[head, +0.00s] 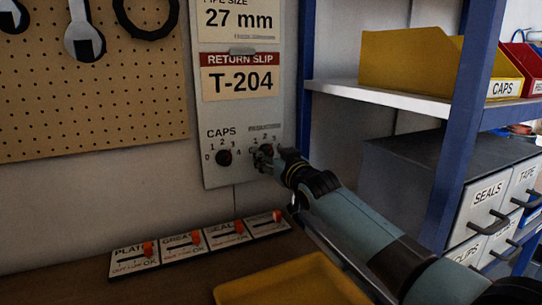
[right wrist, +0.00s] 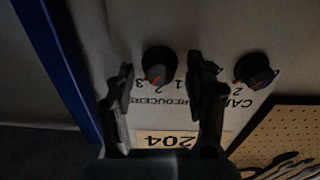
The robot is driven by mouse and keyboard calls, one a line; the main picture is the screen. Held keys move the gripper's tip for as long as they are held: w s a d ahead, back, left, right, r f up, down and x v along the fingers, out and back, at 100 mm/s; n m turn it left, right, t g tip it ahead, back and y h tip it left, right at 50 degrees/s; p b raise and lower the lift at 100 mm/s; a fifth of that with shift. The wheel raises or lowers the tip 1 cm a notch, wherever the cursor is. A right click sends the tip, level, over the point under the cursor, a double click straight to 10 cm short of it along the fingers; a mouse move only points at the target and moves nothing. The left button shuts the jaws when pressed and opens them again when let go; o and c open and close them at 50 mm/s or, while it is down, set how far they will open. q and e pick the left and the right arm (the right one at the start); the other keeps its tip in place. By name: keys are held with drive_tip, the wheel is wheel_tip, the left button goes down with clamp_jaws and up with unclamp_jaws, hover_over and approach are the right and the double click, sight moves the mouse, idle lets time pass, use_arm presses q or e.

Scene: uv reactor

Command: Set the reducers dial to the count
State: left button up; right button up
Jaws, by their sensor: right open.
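The reducers dial (right wrist: 159,66) is a round black knob with a red mark, on a pale panel (head: 216,115). In the right wrist view, which is upside down, its 1, 2 and 3 show; the mark points toward the 2–3 side, but I cannot tell the exact setting. My right gripper (head: 266,158) is at this dial and mostly hides it in the head view. Its two fingers (right wrist: 165,72) are open, one on each side of the knob, with gaps visible. The caps dial (head: 223,157) is just to the left, with numbers around it. My left gripper is out of view.
The panel carries a 27 mm card (head: 240,20) and a T-204 return slip (head: 240,80). A row of labelled sliders (head: 200,243) and a yellow tray (head: 290,282) are below. A blue-post shelf (head: 400,102) with bins and drawers stands at right.

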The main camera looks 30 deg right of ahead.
drive_tip(key=s, duration=1.2)
drive_tip(key=shift+a, duration=0.35)
